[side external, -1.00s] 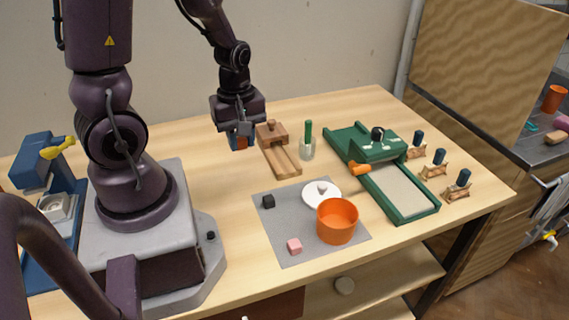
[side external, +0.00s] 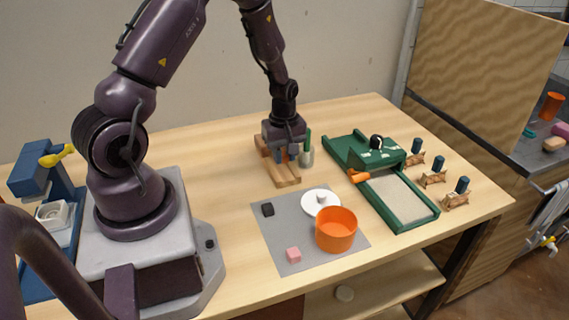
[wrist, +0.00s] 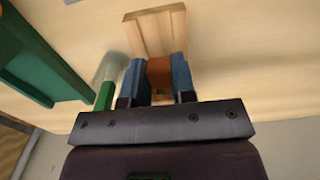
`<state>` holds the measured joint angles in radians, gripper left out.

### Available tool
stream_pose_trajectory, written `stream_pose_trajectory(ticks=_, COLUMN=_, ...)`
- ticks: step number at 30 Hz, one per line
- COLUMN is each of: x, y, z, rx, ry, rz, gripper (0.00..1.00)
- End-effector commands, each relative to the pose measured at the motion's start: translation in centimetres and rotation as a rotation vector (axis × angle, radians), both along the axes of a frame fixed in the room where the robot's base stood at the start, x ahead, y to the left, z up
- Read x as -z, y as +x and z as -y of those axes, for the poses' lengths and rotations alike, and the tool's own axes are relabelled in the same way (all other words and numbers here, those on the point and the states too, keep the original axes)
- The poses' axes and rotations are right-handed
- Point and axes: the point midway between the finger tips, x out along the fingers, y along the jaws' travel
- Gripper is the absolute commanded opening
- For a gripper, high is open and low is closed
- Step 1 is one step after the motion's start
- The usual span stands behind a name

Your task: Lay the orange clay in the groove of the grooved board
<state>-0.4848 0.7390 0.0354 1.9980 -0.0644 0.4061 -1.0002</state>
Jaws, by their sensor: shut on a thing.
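My gripper (side external: 292,155) is low over the wooden grooved board (side external: 285,181), at the part near its block end. In the wrist view my gripper (wrist: 157,74) has its two blue fingers shut on the orange clay (wrist: 159,72), a brownish-orange piece. The board (wrist: 155,30) extends beyond the clay there, with raised side rails along its groove. The clay appears lined up between the rails. In the side view the fingers hide the clay, and I cannot tell whether it touches the groove.
A clear cup with a green-handled tool (side external: 307,153) stands close to my gripper's right. A green tray (side external: 415,222) lies further right. A grey mat (side external: 275,235) in front holds an orange pot (side external: 336,231), a white lid (side external: 316,204), a pink cube (side external: 293,255) and a black cube (side external: 267,209).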

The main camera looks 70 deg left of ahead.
Motion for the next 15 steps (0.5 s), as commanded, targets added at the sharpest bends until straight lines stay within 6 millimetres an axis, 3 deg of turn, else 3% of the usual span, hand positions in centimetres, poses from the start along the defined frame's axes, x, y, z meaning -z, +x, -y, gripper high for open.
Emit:
stream_pose_trajectory(ticks=6, x=3.0, y=0.2, z=-0.1, rx=0.000, ry=-0.002, rz=-0.003, gripper=0.00)
stream_pose_trajectory(ticks=15, x=3.3, y=0.2, z=-0.1, rx=0.000, ry=0.000, rz=0.000, gripper=0.00)
